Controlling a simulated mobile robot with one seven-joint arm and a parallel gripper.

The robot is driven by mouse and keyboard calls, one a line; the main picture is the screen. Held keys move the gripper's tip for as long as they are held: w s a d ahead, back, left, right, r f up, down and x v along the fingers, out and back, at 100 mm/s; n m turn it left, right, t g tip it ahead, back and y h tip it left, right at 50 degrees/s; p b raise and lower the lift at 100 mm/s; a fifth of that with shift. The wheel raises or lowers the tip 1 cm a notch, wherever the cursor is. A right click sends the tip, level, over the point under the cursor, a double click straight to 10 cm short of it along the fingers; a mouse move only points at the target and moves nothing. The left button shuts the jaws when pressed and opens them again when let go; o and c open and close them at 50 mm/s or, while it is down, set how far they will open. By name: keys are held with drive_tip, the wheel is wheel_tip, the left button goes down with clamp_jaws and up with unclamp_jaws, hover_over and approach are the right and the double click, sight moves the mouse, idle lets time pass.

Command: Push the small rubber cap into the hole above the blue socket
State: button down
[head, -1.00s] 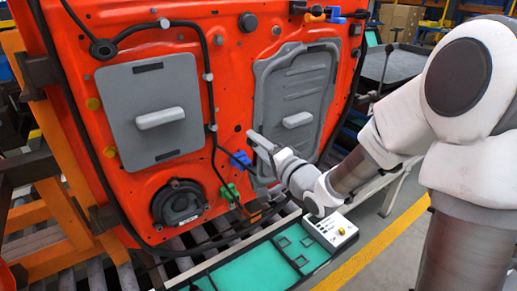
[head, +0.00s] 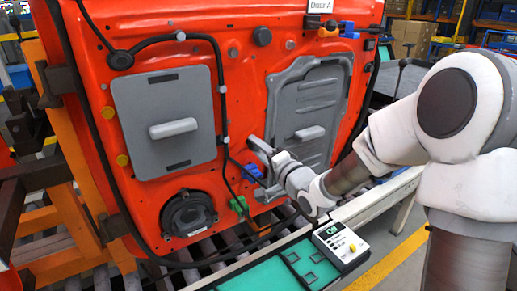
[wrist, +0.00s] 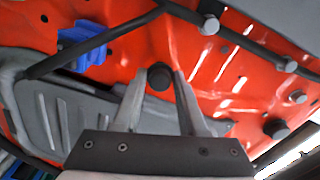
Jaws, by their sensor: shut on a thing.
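The orange-red door panel (head: 245,85) stands upright in front of me. The blue socket (head: 252,173) is on it; in the wrist view the blue socket (wrist: 82,47) is at upper left. My gripper (head: 257,145) has its tips at the panel, just above the socket. In the wrist view my gripper (wrist: 159,80) is shut on the small dark round cap (wrist: 158,79), which sits between the fingertips against the red panel. The hole is not visible, with the gripper tips over that area. I cannot tell how deep the cap sits.
A black cable (head: 224,110) runs down the panel left of my gripper. A green connector (head: 239,204) and a round black speaker (head: 188,214) are lower left. A grey recessed panel (head: 308,110) is to the right. A white box (head: 340,243) rests on the green-topped tray below.

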drive_tip(key=shift+x, duration=0.8)
idle(0.4)
